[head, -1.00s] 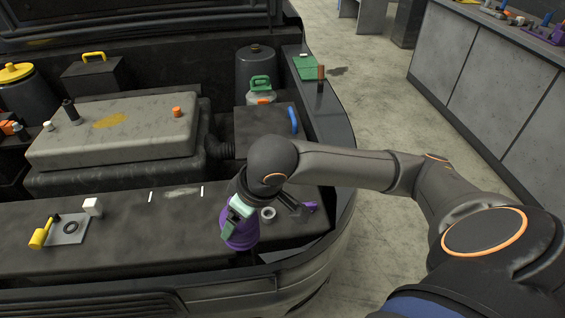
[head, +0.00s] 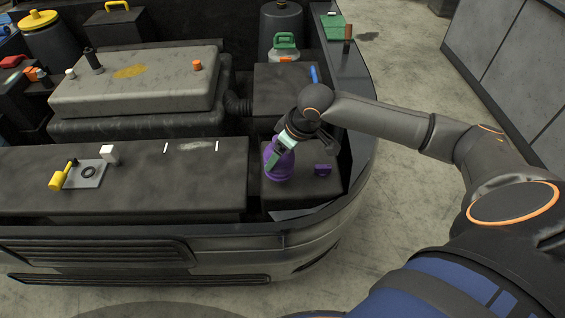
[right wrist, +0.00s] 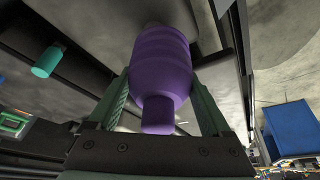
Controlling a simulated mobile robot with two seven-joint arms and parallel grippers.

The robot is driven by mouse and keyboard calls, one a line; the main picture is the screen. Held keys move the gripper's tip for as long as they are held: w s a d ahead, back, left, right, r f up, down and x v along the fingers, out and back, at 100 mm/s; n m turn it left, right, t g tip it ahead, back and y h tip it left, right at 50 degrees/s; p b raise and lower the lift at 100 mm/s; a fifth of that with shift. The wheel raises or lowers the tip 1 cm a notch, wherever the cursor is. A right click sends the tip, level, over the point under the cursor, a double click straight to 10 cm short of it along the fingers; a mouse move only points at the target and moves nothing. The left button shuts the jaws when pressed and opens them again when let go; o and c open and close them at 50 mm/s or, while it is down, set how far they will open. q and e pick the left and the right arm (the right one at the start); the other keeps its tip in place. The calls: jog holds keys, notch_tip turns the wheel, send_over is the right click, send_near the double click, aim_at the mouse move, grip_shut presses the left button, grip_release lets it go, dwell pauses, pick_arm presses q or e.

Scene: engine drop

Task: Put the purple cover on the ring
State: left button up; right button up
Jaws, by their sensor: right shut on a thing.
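The purple cover (head: 278,166) is in my right gripper (head: 281,148). In the head view it is over the small dark block at the front right of the engine bay. I cannot tell whether it touches the block. In the right wrist view the cover (right wrist: 160,75) is between the two green fingers of my right gripper (right wrist: 163,95). The pale ring on this block is out of sight now, apparently hidden by the cover. A dark ring (head: 89,172) lies on a small grey plate at the left. My left gripper is out of view.
A small purple part (head: 322,170) lies on the block just right of the cover. A blue handle (head: 314,75) stands behind my right gripper. The dark front ledge between is mostly clear.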

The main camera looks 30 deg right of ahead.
aim_at(282, 163)
jog(key=shift+w+d+f, duration=0.2)
jog(key=shift+d+f, duration=0.1)
jog(key=shift+f, duration=0.15)
jog(key=shift+w+d+f, duration=0.2)
jog(key=shift+d+f, duration=0.05)
jog(key=shift+f, duration=1.65)
jog(key=shift+f, duration=0.15)
jog(key=o, duration=1.2)
jog(key=p+v, duration=0.1)
jog(key=v, duration=1.1)
